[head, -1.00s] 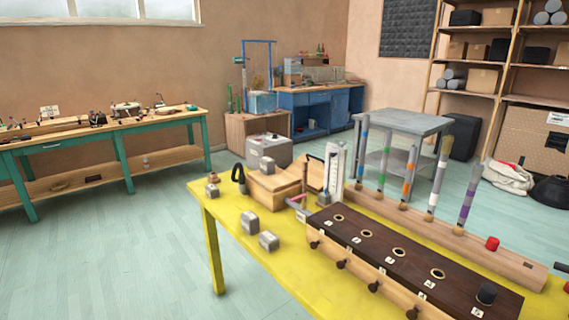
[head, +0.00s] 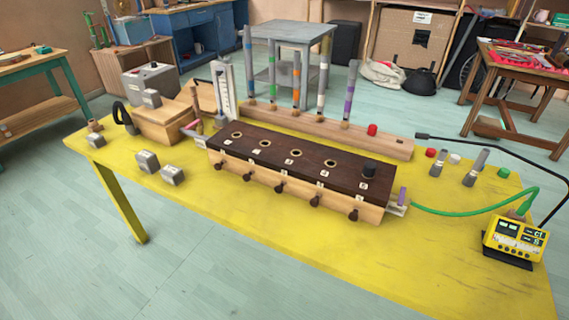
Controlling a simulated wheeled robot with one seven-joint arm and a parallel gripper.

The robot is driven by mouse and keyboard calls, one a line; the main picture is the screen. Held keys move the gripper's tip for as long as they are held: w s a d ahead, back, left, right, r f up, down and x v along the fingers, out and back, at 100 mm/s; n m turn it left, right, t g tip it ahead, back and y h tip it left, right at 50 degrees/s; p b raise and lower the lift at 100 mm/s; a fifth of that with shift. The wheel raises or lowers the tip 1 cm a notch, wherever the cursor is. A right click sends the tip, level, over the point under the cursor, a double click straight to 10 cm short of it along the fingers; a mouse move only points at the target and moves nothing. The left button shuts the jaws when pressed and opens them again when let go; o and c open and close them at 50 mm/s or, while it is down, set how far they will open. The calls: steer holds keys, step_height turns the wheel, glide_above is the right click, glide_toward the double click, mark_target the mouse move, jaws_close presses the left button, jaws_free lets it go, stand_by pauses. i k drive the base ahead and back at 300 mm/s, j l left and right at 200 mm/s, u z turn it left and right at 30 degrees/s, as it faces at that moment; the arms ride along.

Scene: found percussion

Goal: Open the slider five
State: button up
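A long wooden box with a dark top (head: 310,166) lies on the yellow table (head: 440,245). Several dark slider knobs stick out of its light front in a row. The other holes look uncovered. Small white number tags lie by the holes, too small to read surely. I cannot tell how far each slider is pulled. My gripper is not in view.
A yellow meter (head: 515,240) with green and black leads stands at the table's right. Behind the box, a wooden rail (head: 385,142) holds several upright tubes. The table's front right is clear.

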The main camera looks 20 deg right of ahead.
mark_target(353, 216)
steer(key=i+j, duration=0.25)
steer(key=j, duration=0.15)
steer(key=i+j, duration=0.3)
steer(key=i+j+z, duration=0.1)
steer(key=i+j, duration=0.15)
steer(key=j, duration=0.2)
